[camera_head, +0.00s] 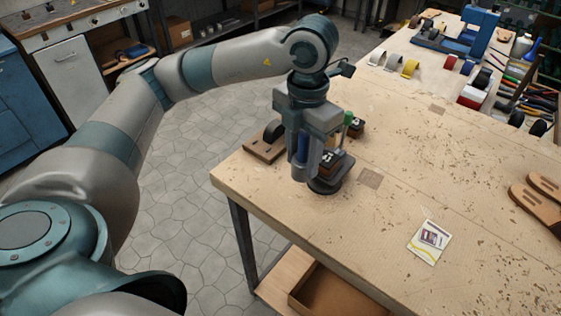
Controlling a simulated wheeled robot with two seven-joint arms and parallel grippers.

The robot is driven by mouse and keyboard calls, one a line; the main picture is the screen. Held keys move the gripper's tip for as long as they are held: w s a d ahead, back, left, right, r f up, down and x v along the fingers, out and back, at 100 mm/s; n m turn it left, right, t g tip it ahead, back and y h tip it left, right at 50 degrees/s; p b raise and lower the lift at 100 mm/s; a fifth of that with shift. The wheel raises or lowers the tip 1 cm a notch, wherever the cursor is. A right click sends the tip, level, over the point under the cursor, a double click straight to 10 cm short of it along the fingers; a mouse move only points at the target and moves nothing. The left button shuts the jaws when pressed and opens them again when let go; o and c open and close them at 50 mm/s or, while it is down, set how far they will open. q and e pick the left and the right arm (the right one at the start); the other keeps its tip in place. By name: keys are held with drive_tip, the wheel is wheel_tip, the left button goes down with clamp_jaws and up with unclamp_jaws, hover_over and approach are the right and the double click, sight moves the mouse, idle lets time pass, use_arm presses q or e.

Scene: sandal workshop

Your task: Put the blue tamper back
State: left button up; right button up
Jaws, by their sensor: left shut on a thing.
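My left gripper (306,168) points down over the near left part of the workbench and is shut on a narrow blue piece. This looks like the handle of the blue tamper (301,148), which shows between the fingers. The fingers hide most of it, so its lower end cannot be told. A round dark base (328,186) is on the bench just right of and below the fingertips. A small dark-topped block with an orange-brown side (334,162) is close behind it. My right gripper is not in view.
A green-handled tool (347,118) stands behind the gripper, near another dark block (357,128). A wooden board (264,149) with a black round part lies left. A printed card (430,241) lies in front. Tape rolls and tools fill the back right. The bench middle is clear.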

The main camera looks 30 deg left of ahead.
use_arm(q)
drive_tip(key=w+a+f+p, duration=0.1)
drive_tip(key=a, duration=0.1)
drive_tip(key=w+a+f, duration=0.1)
drive_tip(key=a+f, duration=0.1)
drive_tip(key=a, duration=0.1)
drive_tip(key=w+a+f+p, duration=0.1)
drive_tip(key=a, duration=0.1)
drive_tip(key=shift+w+a+f+p, duration=0.1)
drive_tip(key=shift+a+f+p, duration=0.2)
drive_tip(key=shift+f, duration=0.05)
wheel_tip(320, 180, down, 3)
drive_tip(key=shift+f+p, duration=0.15)
drive_tip(key=shift+p, duration=0.85)
drive_tip(key=shift+f, duration=0.4)
